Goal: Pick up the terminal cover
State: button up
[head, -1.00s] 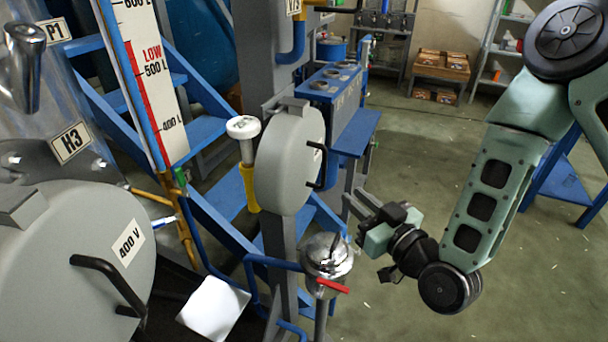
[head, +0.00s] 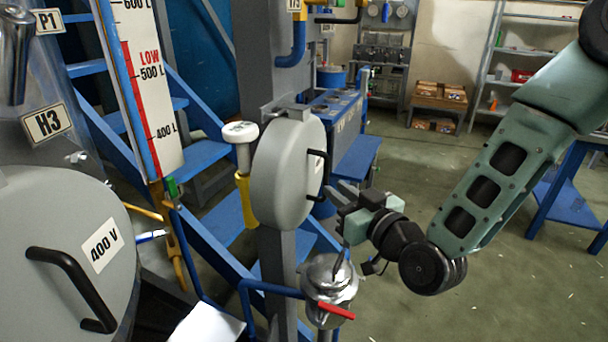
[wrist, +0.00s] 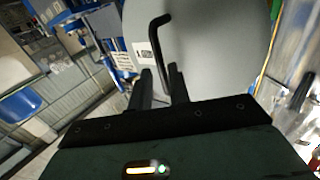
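A round grey cover with a black bar handle (head: 317,172), which I take for the terminal cover (head: 283,172), is mounted on a grey post in the head view. It fills the top middle of the wrist view (wrist: 215,45), with its handle (wrist: 155,42) and a small white label. My gripper (head: 338,192) is just right of this cover, fingers pointing at it. In the wrist view my gripper (wrist: 162,80) has its two fingers apart, with the handle's lower end just beyond the gap. Contact cannot be told. A larger grey cover marked 400 V (head: 65,240) is at the left.
A steel vessel with a red lever (head: 332,285) stands close below my gripper. A white-capped yellow valve (head: 244,185) is left of the cover. Blue stairs (head: 205,160) and a level gauge (head: 145,85) stand behind. The floor at the right (head: 470,290) is mostly open.

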aim_at(327, 181)
jog(key=x, duration=0.1)
jog(key=p+x, duration=0.1)
jog(key=x, duration=0.2)
jog(key=shift+w+a+r, duration=0.1)
jog(key=shift+w+r, duration=0.1)
jog(key=shift+r, duration=0.15)
jog(key=shift+w+a+f, duration=0.1)
jog(key=shift+w+a, duration=0.1)
jog(key=shift+w, duration=0.05)
grip_shut()
